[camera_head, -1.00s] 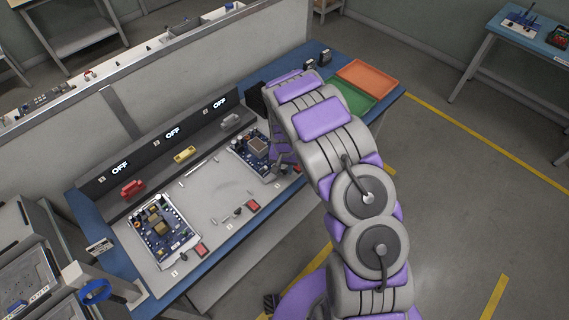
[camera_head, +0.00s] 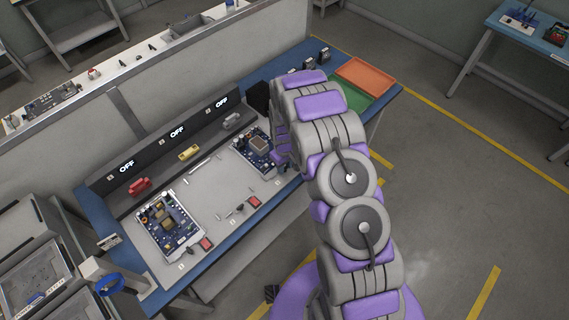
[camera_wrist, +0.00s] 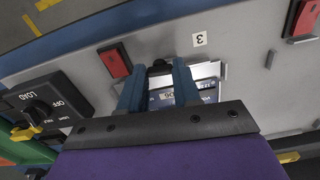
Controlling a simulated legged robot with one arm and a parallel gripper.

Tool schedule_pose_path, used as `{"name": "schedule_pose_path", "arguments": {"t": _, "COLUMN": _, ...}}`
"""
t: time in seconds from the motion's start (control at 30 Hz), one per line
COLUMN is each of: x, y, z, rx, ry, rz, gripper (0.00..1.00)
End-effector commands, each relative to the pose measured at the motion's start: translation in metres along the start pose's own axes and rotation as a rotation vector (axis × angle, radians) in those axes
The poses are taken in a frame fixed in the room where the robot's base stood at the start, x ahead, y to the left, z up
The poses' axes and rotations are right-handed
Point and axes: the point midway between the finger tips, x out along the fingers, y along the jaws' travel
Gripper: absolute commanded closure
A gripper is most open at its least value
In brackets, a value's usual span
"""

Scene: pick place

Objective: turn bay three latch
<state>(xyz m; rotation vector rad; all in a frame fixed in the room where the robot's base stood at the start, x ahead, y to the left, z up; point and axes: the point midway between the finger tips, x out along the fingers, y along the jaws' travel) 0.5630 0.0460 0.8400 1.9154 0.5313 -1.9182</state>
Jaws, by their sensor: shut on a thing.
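In the wrist view my gripper (camera_wrist: 158,76) has its two blue-grey fingers close together around a small black latch (camera_wrist: 160,67) at the panel's edge. It is shut on this latch, near a white label with the number 3 (camera_wrist: 200,40). Part of a circuit board (camera_wrist: 168,97) shows between and beyond the fingers. In the head view the bay at the right end holds a circuit board (camera_head: 257,146). My arm hides the gripper and the latch there.
A red block (camera_wrist: 115,62) and a black LOAD/OFF rotary switch (camera_wrist: 45,108) lie left of my fingers in the wrist view. The head view shows another board (camera_head: 168,226), three OFF displays, and green and orange trays (camera_head: 368,74) behind my arm.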

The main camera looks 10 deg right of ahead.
Motion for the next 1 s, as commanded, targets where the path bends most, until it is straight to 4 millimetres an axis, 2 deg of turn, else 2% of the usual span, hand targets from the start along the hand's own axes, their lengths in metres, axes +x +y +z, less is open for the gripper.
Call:
{"name": "schedule_pose_path", "arguments": {"t": 0.3, "x": -0.0029, "y": 0.0017, "z": -0.0043, "rx": -0.093, "ry": 0.011, "rz": 0.006, "gripper": 0.99}}
{"name": "schedule_pose_path", "arguments": {"t": 0.77, "x": -0.0028, "y": 0.0018, "z": -0.0043, "rx": -0.105, "ry": 0.011, "rz": 0.007, "gripper": 0.99}}
{"name": "schedule_pose_path", "arguments": {"t": 0.8, "x": -0.0028, "y": 0.0019, "z": -0.0043, "rx": -0.105, "ry": 0.011, "rz": 0.007, "gripper": 0.66}}
{"name": "schedule_pose_path", "arguments": {"t": 1.0, "x": -0.0018, "y": 0.0011, "z": -0.0024, "rx": -0.104, "ry": 0.007, "rz": 0.004, "gripper": 0.47}}
